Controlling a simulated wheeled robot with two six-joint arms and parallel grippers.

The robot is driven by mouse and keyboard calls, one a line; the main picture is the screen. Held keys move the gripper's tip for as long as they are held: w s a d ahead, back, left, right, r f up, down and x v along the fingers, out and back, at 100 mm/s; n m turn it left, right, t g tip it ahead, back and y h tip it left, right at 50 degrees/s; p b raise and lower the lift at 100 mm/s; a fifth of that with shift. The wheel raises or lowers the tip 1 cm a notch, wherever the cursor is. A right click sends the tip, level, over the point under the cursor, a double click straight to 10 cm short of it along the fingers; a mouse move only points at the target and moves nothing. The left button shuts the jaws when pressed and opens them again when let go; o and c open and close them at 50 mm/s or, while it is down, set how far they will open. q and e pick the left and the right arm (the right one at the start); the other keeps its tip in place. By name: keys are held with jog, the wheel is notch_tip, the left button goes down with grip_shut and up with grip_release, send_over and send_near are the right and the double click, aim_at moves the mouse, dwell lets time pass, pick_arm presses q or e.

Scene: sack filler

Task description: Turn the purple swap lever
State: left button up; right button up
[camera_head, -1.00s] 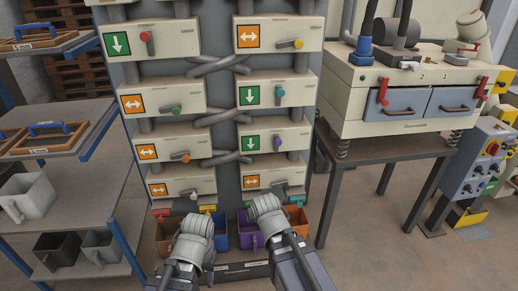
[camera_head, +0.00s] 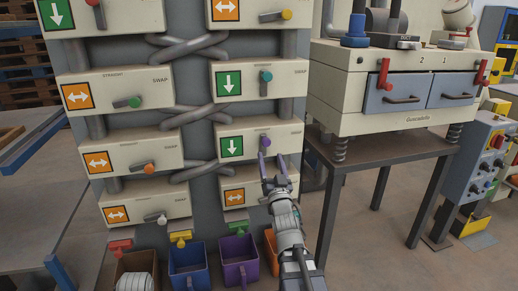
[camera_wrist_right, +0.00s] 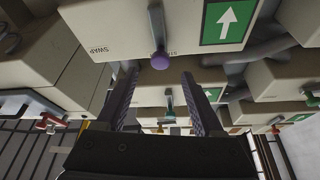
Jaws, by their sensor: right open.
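The purple lever (camera_head: 265,142) is on the right-hand box in the third row, beside a green plate with a white down arrow (camera_head: 231,146). It also shows in the right wrist view (camera_wrist_right: 160,60), where its round purple knob faces me. My right gripper (camera_head: 272,167) is open and empty, just below the lever in the head view. In the right wrist view its two fingers (camera_wrist_right: 160,82) are spread, with the knob ahead, near the gap between their tips. The knob appears clear of both fingers. My left gripper's jaws are not visible.
Boxes with other levers surround it: a teal one (camera_head: 265,77) above and an orange one (camera_head: 149,168) to the left. Bins stand below, including a blue (camera_head: 188,277) and a purple one (camera_head: 240,265). A machine on a table (camera_head: 390,140) stands right.

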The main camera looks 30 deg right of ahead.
aim_at(267, 144)
jog(key=shift+p+x, duration=1.5)
jog(key=shift+x, duration=2.5)
jog(key=shift+s, duration=0.1)
grip_shut()
